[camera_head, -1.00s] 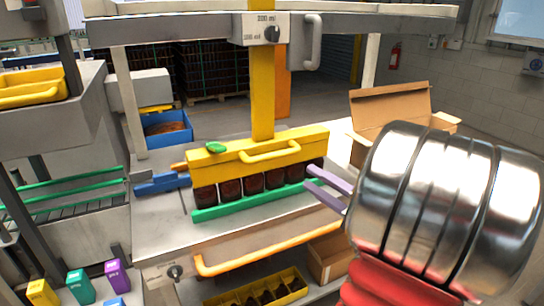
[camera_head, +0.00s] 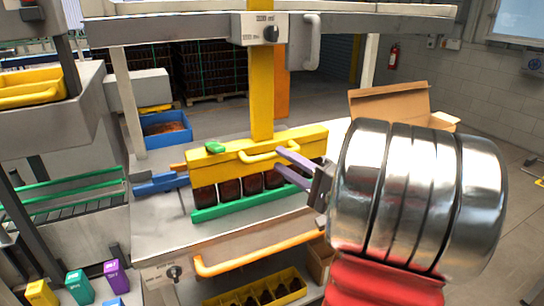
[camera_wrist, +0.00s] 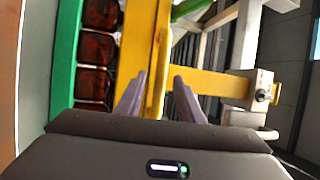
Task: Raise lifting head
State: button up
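The yellow lifting head (camera_head: 222,165) sits low on its upright yellow column (camera_head: 262,95), over a row of dark amber bottles (camera_head: 250,184). A yellow bar handle (camera_head: 256,156) is on its front. A green lever (camera_head: 214,147) is on its top left. My gripper (camera_head: 279,160) has purple fingers and is at the right part of the handle. In the wrist view the open fingers (camera_wrist: 160,85) lie on either side of the handle (camera_wrist: 157,60), with gaps visible. The bottles (camera_wrist: 97,50) also show there at left. The far side of the handle's grip is hidden.
A green rail (camera_head: 245,205) runs before the bottles. An orange bar handle (camera_head: 255,257) is on the table's front edge. An open cardboard box (camera_head: 390,103) stands behind my arm.

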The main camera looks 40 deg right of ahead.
aim_at(273, 156)
jog(key=shift+w+a+r, duration=0.15)
jog(key=shift+w+r, duration=0.05)
jog(key=shift+w, duration=0.85)
jog(key=shift+w+a+r, duration=0.1)
jog(key=shift+w+r, duration=0.1)
jog(key=shift+w, duration=0.8)
jog(key=shift+c, duration=0.4)
grip_shut()
jog(key=shift+f, duration=0.1)
